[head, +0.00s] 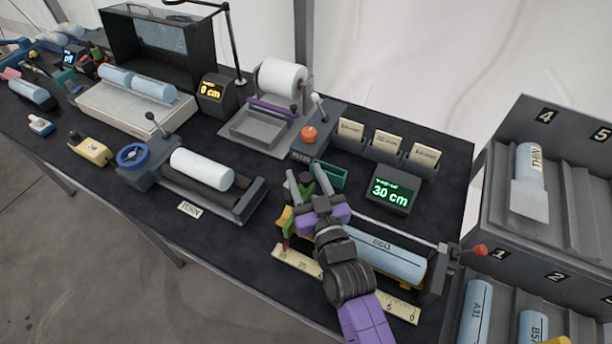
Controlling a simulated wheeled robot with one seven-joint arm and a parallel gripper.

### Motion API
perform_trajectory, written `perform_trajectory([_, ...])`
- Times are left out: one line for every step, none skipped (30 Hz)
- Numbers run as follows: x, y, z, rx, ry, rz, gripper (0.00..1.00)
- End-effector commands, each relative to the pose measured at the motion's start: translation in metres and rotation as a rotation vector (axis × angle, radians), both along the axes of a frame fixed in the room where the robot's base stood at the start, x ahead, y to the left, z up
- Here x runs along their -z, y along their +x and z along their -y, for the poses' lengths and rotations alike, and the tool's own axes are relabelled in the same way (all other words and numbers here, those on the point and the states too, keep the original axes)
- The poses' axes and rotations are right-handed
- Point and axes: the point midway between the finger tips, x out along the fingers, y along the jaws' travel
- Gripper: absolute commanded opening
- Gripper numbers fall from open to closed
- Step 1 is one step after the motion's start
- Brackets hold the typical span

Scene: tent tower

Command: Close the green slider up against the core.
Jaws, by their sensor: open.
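A light-blue core (385,257) lies in a yellow cradle at the front right of the table, with a cream ruler (398,303) along its front. A small green piece with a red part, apparently the green slider (288,228), stands at the left end of the cradle, beside the ruler. My gripper (305,177) is open, its two grey fingers pointing away behind the cradle's left end. My purple hand and wrist cover the core's left end, so the gap between slider and core is hidden. I cannot tell whether anything is between the fingers.
A display (391,194) reading 30 cm stands behind the core, and a teal open box (331,176) is close to the fingers. A rail with a red knob (480,250) is at the right. A white roll (202,169) lies in a device to the left.

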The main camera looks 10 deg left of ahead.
Motion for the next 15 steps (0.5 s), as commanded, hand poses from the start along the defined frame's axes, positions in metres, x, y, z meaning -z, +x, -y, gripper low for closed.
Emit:
perform_trajectory([0.0002, -0.0001, 0.0000, 0.000, 0.000, 0.000, 0.49])
perform_trajectory([0.0002, -0.0001, 0.0002, 0.000, 0.000, 0.000, 0.49])
perform_trajectory([0.0002, -0.0001, 0.0002, 0.000, 0.000, 0.000, 0.49])
perform_trajectory([0.0002, -0.0002, 0.0002, 0.000, 0.000, 0.000, 0.45])
perform_trajectory([0.0002, -0.0002, 0.0002, 0.000, 0.000, 0.000, 0.39])
perform_trajectory([0.0002, -0.0002, 0.0002, 0.000, 0.000, 0.000, 0.31])
perform_trajectory([0.0002, -0.0003, 0.0003, 0.000, 0.000, 0.000, 0.25])
perform_trajectory([0.0003, -0.0004, 0.0002, 0.000, 0.000, 0.000, 0.19])
perform_trajectory([0.0003, -0.0003, 0.0003, 0.000, 0.000, 0.000, 0.11])
perform_trajectory([0.0003, -0.0003, 0.0003, 0.000, 0.000, -0.001, 0.05])
perform_trajectory([0.0003, -0.0004, 0.0003, 0.000, 0.000, -0.001, 0.00])
perform_trajectory([0.0003, -0.0004, 0.0003, 0.000, 0.000, -0.001, 0.00])
perform_trajectory([0.0003, -0.0004, 0.0003, 0.000, 0.000, -0.001, 0.00])
perform_trajectory([0.0003, -0.0004, 0.0003, 0.000, 0.000, -0.001, 0.00])
perform_trajectory([0.0003, -0.0004, 0.0003, 0.000, 0.000, -0.001, 0.00])
